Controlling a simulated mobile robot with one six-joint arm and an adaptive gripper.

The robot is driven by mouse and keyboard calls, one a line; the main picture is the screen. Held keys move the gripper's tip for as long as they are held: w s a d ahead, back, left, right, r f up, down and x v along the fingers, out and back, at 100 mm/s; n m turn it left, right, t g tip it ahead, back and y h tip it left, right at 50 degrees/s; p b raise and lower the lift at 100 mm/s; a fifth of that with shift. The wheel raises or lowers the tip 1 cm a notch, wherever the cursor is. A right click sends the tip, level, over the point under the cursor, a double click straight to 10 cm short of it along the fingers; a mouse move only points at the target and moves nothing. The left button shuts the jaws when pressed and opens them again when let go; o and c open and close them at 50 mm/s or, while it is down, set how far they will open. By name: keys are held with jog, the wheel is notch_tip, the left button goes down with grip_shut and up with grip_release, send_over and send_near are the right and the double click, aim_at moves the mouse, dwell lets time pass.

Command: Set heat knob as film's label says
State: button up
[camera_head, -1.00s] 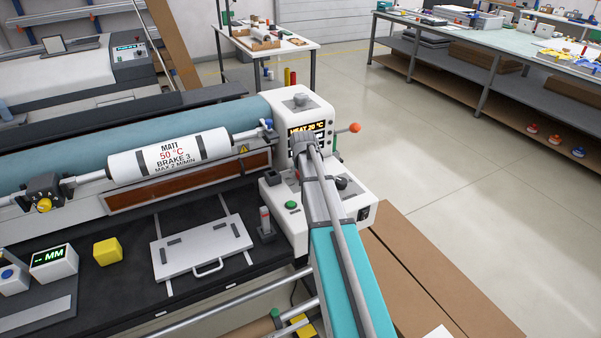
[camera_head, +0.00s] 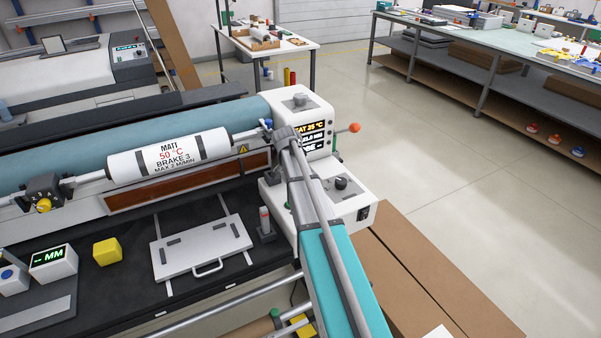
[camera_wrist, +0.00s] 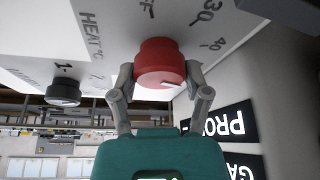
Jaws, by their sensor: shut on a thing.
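The film roll (camera_head: 170,155) is white; its label reads MATT, 50 °C, BRAKE 3, MAX 2 M/MIN. In the wrist view, the red heat knob (camera_wrist: 160,60) sits on a white panel with HEAT °C lettering and marks OFF, 30 and 40 around it. A white line shows on the knob; which mark it points at is unclear. My gripper (camera_wrist: 160,74) is shut on the knob, one finger on each side. The display (camera_head: 310,128) is partly covered by my arm; its top line ends in 25 °C. My arm hides the heat knob in the head view.
A black knob (camera_head: 341,183) sits on the white machine housing right of my arm; a black knob (camera_wrist: 63,92) also shows in the wrist view. An orange-ended lever (camera_head: 354,128) sticks out at the right. A white plate (camera_head: 202,250) lies on the black bed.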

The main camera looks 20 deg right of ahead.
jog(key=shift+s+a+m+g, duration=0.1)
jog(key=shift+m+g, duration=0.2)
jog(key=shift+m, duration=0.3)
jog(key=o, duration=1.1)
jog(key=shift+o, duration=0.2)
jog(key=shift+r, duration=0.15)
